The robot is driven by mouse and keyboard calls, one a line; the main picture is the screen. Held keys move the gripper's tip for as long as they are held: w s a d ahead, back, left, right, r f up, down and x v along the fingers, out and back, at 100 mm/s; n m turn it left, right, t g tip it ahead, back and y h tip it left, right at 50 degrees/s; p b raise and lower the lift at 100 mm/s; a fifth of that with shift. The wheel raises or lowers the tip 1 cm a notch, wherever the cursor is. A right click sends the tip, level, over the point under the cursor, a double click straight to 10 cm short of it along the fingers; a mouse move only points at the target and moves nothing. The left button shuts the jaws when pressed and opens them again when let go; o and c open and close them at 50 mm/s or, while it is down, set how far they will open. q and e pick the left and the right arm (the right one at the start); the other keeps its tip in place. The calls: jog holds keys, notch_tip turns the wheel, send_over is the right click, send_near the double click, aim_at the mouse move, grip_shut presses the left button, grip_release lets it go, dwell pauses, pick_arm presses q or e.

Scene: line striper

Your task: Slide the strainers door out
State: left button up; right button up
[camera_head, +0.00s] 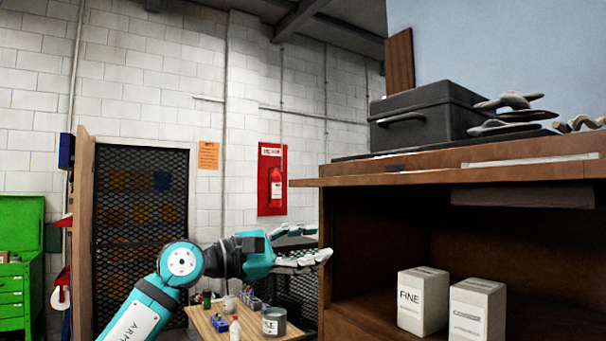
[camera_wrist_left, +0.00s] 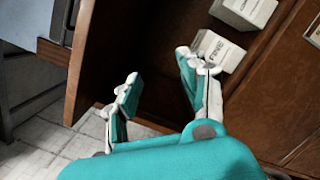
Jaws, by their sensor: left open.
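A brown wooden cabinet (camera_head: 480,177) stands on the right, with an open-fronted compartment below its top. Two white boxes, one lettered FINE (camera_head: 422,300) and one beside it (camera_head: 477,310), stand inside on the shelf. I cannot pick out a separate strainers door; the cabinet's upright left edge panel (camera_head: 325,280) shows. My left gripper (camera_head: 318,243) is open and empty at that edge. In the left wrist view, the open fingers (camera_wrist_left: 158,66) point toward the compartment, with the FINE box (camera_wrist_left: 218,50) beyond the right finger. Contact with the cabinet cannot be told. My right gripper is not in view.
A black case (camera_head: 425,112) and grey tools (camera_head: 515,108) lie on the cabinet top. A low table (camera_head: 205,325) with cans and bottles stands behind my left arm. A mesh door (camera_head: 140,220), red extinguisher panel (camera_head: 272,165) and green cabinet (camera_head: 20,265) are farther back.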

aim_at(350, 181)
pick_arm(q)
jog(key=s+r+m+t+y, duration=0.1)
jog(key=s+r+m+y, duration=0.1)
jog(key=s+r+m, duration=0.7)
jog(key=w+d+n+p, duration=0.1)
jog(key=w+d, duration=0.1)
jog(key=w+d+r+p, duration=0.1)
jog(key=w+d+p, duration=0.1)
jog(key=w, duration=0.1)
jog(key=w+d+r+n+p, duration=0.1)
jog(key=w+d+p, duration=0.1)
jog(key=shift+w+d+r+n, duration=0.1)
jog(key=shift+w+r+n, duration=0.1)
jog(key=shift+n, duration=0.1)
jog(key=shift+w+d+f+p, duration=0.1)
jog(key=shift+w+d+p, duration=0.25)
jog(key=shift+d, duration=0.25)
jog(key=shift+w, duration=0.1)
grip_shut()
